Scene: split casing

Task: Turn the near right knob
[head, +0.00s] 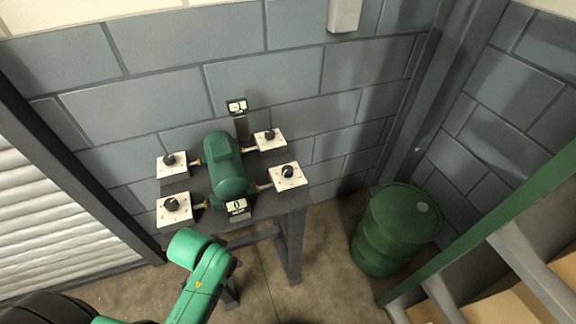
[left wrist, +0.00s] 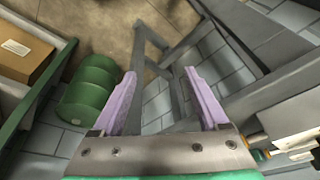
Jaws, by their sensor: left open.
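The near right knob (head: 288,171) is a black dial on a white square plate, at the right front corner of a dark table. A brass-tipped stem runs from its plate to the green casing (head: 226,165) in the middle. My left gripper (left wrist: 160,70) shows in the left wrist view with its two lilac fingers spread apart and nothing between them. In the head view only my green left arm shows, below the table front; its fingers are hidden. Part of a white plate (left wrist: 297,143) shows at the right edge of the left wrist view; I cannot tell which one. My right gripper is not in view.
Other knobs sit at the near left (head: 171,204), far left (head: 169,159) and far right (head: 270,135). A small display (head: 237,207) stands before the casing. A green barrel (head: 394,230) stands right of the table, with shelving (head: 480,225) beyond. Open floor lies between table and barrel.

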